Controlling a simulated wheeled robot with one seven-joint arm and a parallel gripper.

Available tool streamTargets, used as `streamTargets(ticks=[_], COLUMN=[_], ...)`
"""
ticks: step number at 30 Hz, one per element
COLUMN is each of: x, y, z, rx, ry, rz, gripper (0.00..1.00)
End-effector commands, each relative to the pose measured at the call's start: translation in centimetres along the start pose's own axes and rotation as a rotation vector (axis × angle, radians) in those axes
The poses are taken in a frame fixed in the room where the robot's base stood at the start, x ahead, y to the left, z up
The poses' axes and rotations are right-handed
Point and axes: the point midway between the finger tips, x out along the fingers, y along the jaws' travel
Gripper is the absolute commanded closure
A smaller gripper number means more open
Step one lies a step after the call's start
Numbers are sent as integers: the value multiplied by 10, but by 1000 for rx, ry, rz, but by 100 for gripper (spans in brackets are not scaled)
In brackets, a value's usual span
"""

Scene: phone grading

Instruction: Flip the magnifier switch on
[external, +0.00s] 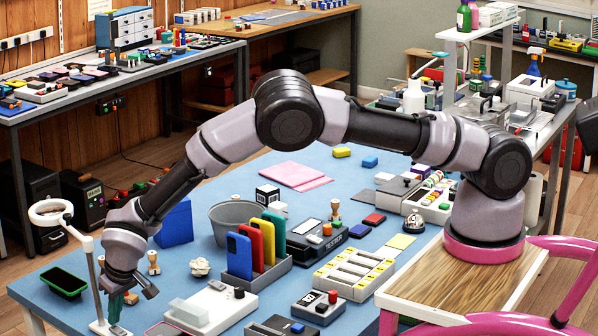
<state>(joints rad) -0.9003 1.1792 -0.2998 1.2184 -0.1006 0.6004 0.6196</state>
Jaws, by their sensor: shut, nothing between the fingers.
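The magnifier is a white ring head (50,212) on a white arm and a thin upright post (93,285) at the table's front left corner. The post stands on a small white base (97,326). My gripper (114,316) points down just right of the post, low over the base. Its greenish fingers are shut and empty. A small grey part (120,330) shows on the base under the fingertips. I cannot tell if it is the switch, or whether the fingers touch it. The switch's position cannot be made out.
A dark green tray (64,283) lies left of the post. A rack of coloured phones (256,282) and a white device (208,308) stand to the right. My arm spans the table.

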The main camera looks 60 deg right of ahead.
Motion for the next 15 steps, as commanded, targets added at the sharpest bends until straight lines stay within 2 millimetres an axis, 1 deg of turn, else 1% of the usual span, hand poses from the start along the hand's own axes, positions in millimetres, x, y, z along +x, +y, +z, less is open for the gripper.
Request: streamTargets(ticks=[1, 4, 15], x=[4, 8, 9], y=[0, 0, 0], z=[1, 2, 1], rx=[0, 0, 2], ry=[0, 0, -5], rz=[0, 0, 0], gripper=[100, 100, 100])
